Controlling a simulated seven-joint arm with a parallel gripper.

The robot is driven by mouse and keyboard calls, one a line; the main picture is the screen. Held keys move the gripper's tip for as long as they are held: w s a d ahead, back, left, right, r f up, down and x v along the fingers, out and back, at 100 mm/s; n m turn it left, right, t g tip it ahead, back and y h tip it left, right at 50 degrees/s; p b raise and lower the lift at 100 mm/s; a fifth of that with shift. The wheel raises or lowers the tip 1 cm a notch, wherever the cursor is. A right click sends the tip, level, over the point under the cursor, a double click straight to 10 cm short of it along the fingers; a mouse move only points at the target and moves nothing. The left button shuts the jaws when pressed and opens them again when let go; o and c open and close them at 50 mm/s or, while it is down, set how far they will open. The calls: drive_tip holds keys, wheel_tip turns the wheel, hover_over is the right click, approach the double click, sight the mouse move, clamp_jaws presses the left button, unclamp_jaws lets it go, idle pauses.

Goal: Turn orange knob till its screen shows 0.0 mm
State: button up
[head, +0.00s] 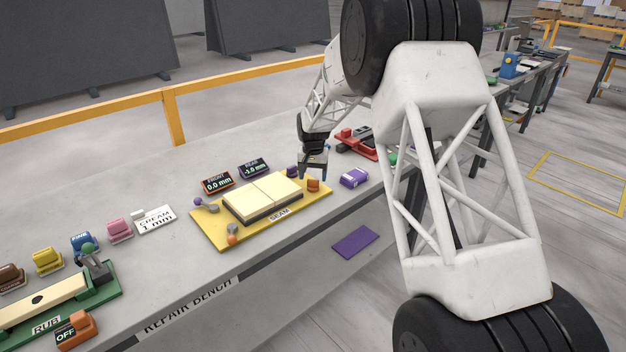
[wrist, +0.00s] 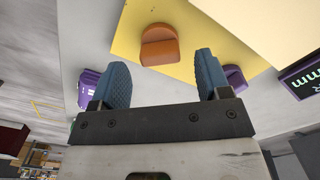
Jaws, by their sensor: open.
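The orange knob (head: 313,185) stands at the right end of the yellow seam board (head: 207,232). The orange-framed front screen (head: 217,183) behind the board appears to read 0.0 mm. My gripper (head: 314,172) is over the board's right end, just above the orange knob. In the wrist view its blue fingers (wrist: 164,76) are open with nothing between them. The orange knob (wrist: 160,46) lies beyond the fingertips, roughly centred between them and apart from both.
A purple knob (head: 292,171) sits behind the orange one, close to one finger in the wrist view (wrist: 233,79). The purple-framed rear screen (head: 254,169) appears to read -1.0 mm. Cream slabs (head: 262,196) lie on the board. A purple block (head: 354,178) stands to the right.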

sight(314, 181)
drive_tip(key=shift+r, duration=2.75)
drive_tip(key=shift+s+d+r, duration=0.25)
drive_tip(key=shift+d+r, duration=0.05)
drive_tip(key=shift+r, duration=0.1)
drive_tip(key=s+d+r, duration=0.5)
drive_tip(key=s+r, duration=0.1)
drive_tip(key=s, duration=0.3)
drive_tip(key=s+d+r+t, duration=0.1)
drive_tip(key=s+d+r, duration=0.5)
drive_tip(key=s, duration=0.3)
drive_tip(key=s+d+r, duration=0.5)
drive_tip(key=s, duration=0.4)
drive_tip(key=s+d, duration=0.3)
drive_tip(key=s, duration=0.7)
drive_tip(key=s+d+f+t, duration=0.1)
drive_tip(key=s+d, duration=0.1)
drive_tip(key=s, duration=0.9)
drive_tip(key=s+d+f, duration=0.1)
drive_tip(key=s+d, duration=0.2)
drive_tip(key=s, duration=0.8)
drive_tip(key=shift+d+n+t, duration=0.3)
drive_tip(key=shift+n, duration=0.1)
